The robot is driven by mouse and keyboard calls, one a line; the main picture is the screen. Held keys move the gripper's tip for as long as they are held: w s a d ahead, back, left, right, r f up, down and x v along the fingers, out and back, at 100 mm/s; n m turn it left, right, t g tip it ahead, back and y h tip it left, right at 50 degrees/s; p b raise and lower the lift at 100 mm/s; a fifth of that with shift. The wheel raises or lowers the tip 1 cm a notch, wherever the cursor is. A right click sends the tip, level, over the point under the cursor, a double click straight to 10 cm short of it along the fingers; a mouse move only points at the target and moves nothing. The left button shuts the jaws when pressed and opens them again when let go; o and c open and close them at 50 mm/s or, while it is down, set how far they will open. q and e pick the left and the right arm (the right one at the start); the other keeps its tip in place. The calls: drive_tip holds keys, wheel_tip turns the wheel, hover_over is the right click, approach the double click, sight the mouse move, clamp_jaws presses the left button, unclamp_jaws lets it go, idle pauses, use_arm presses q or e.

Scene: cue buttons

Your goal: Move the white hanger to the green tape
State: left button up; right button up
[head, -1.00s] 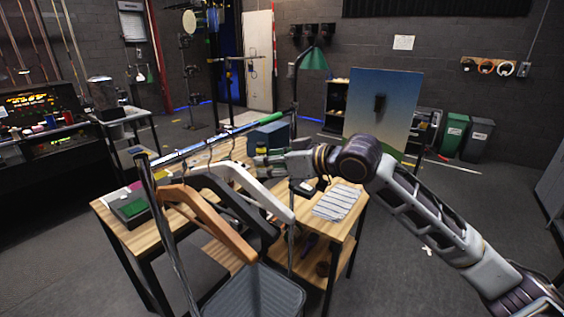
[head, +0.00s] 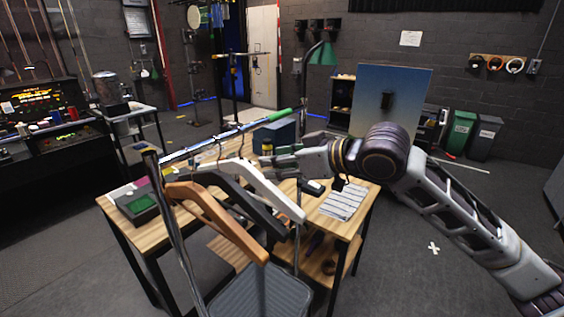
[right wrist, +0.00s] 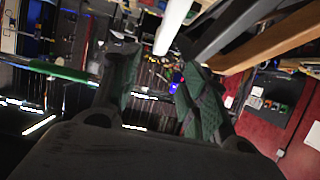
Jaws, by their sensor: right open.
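The white hanger (head: 262,185) hangs from the rail, behind the black hanger (head: 250,210) and the wooden hanger (head: 215,215). The green tape (head: 268,118) is a band on the rail's far part, beyond the white hanger. My right gripper (head: 262,160) is open just right of the white hanger's upper part. In the right wrist view the open fingers (right wrist: 158,88) have the white hanger (right wrist: 174,25) above the gap between them; whether they touch it I cannot tell. The green tape (right wrist: 62,71) shows at left there. My left gripper is not in view.
The rail (head: 185,152) runs over a wooden table (head: 180,218) bearing a blue box (head: 275,134), a striped paper (head: 343,201) and a dark tray with a green pad (head: 140,205). A large board (head: 390,100) stands behind. Open floor lies to the right.

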sight(247, 165)
drive_tip(key=shift+w+a+f, duration=0.2)
drive_tip(key=shift+w+a, duration=0.15)
drive_tip(key=shift+a, duration=0.2)
drive_tip(key=p+x, duration=0.1)
drive_tip(key=x, duration=0.8)
drive_tip(key=shift+w+a+f, duration=0.1)
drive_tip(key=shift+a+f, duration=0.05)
drive_tip(key=shift+a, duration=0.15)
drive_tip(key=shift+w+a+f, duration=0.3)
drive_tip(key=shift+w+a, duration=0.05)
drive_tip(key=shift+a, duration=0.15)
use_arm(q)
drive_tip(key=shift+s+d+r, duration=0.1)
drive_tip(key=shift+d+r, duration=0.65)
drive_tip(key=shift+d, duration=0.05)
use_arm(e)
drive_tip(key=shift+w+a+f, duration=0.15)
drive_tip(key=shift+w+a, duration=0.05)
drive_tip(key=shift+a, duration=0.1)
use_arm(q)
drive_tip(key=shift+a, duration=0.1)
use_arm(e)
clamp_jaws()
use_arm(q)
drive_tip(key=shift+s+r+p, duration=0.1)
drive_tip(key=shift+p, duration=0.2)
